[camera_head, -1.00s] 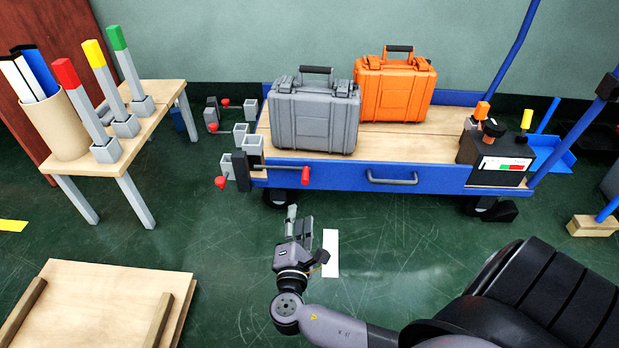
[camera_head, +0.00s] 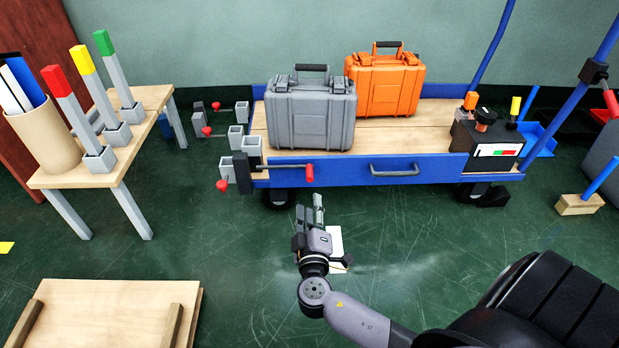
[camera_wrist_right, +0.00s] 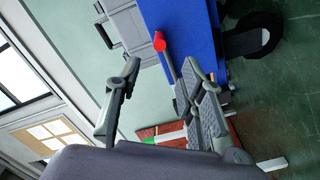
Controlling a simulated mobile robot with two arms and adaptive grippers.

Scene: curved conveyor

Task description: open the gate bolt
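A bolt with a grey rod and a red handle (camera_head: 309,173) lies level along the left front of the blue cart (camera_head: 344,169). The red handle also shows in the right wrist view (camera_wrist_right: 159,41), just beyond the fingertips. My right gripper (camera_head: 310,208) is in front of and below the bolt in the head view, apart from it. In the wrist view the right gripper's fingers (camera_wrist_right: 158,78) are spread with nothing between them. The bolt's far left end is partly hidden by dark and grey blocks. My left gripper is not in view.
A grey case (camera_head: 312,115) and an orange case (camera_head: 384,85) stand on the cart. More red-handled bolts (camera_head: 208,131) sit at its left end. A wooden table (camera_head: 70,174) stands left, a wooden panel (camera_head: 108,305) lower left.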

